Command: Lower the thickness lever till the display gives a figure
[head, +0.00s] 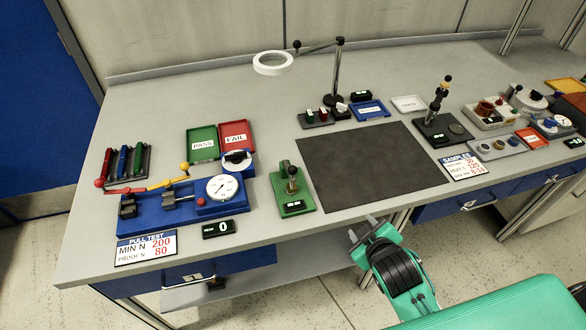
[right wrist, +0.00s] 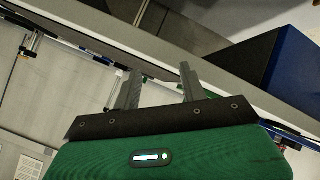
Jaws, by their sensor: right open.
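Two lever devices stand on the bench in the head view, and I cannot tell by label which has the thickness lever. The other is a green block (head: 292,196) left of the mat, with a black-knobbed lever and a small display. Both displays are too small to read. My right gripper (head: 363,227) is open and empty before the bench's front edge, apart from both. Its fingers also show in the right wrist view (right wrist: 157,82).
The dark mat (head: 373,163) is bare. A blue pull tester (head: 165,218) with a dial stands left, beside a display (head: 219,228) reading 0. Green and red trays stand behind it. A ring lamp (head: 273,63) overhangs the back. Small parts trays crowd the right.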

